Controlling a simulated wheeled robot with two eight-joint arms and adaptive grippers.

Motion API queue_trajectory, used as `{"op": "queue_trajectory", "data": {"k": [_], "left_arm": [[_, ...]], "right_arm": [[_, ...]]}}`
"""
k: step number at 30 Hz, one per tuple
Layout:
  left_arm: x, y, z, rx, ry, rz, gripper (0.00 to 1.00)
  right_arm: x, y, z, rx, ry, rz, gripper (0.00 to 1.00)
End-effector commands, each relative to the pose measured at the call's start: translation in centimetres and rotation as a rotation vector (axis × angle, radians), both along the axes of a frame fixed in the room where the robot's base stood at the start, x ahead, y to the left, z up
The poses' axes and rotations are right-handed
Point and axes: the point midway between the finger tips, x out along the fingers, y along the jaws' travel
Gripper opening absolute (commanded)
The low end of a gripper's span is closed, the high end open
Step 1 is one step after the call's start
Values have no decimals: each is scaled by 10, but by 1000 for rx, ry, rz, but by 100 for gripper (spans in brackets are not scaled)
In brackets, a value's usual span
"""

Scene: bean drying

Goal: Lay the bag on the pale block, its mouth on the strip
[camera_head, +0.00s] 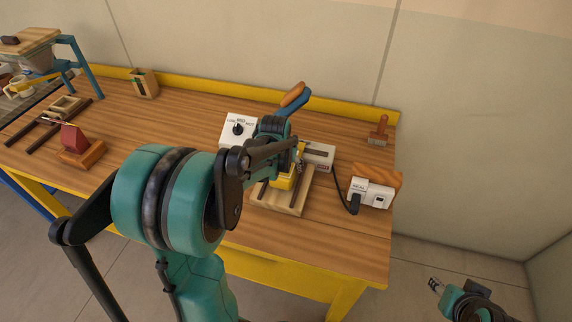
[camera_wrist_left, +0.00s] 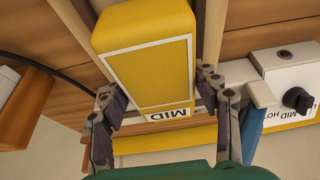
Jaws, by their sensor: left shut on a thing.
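The yellow bag (camera_head: 284,183), with a white MID label, is between the two fingers of my left gripper (camera_head: 292,160). In the left wrist view the bag (camera_wrist_left: 150,65) fills the middle, and the fingers of my left gripper (camera_wrist_left: 163,97) grip its sides near the labelled end. The pale block (camera_head: 296,209) with dark rails lies below the bag; I cannot tell if they touch. The sealer's strip (camera_head: 318,153) is just beyond the bag, partly hidden by my left arm. My right gripper (camera_head: 436,285) is small at the lower right, off the table.
A white dial box (camera_head: 239,129) and an orange-and-blue lever (camera_head: 293,96) stand behind my left gripper. A white switch box (camera_head: 372,193) with a black cable is at right. A stamp (camera_head: 379,130) is at the back right. A red-and-wood piece (camera_head: 76,144) is at left.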

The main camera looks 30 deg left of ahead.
Motion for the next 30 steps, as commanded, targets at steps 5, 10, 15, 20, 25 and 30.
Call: {"op": "queue_trajectory", "data": {"k": [5,10,15,20,25,30], "left_arm": [[0,0,-2,0,0,0,23],[0,0,-5,0,0,0,23],[0,0,-9,0,0,0,23],[0,0,-12,0,0,0,23],[0,0,-12,0,0,0,69],[0,0,-12,0,0,0,86]], "right_arm": [[0,0,-1,0,0,0,40],[0,0,-4,0,0,0,40],[0,0,-7,0,0,0,40],[0,0,-9,0,0,0,40],[0,0,-9,0,0,0,40],[0,0,-9,0,0,0,40]]}}
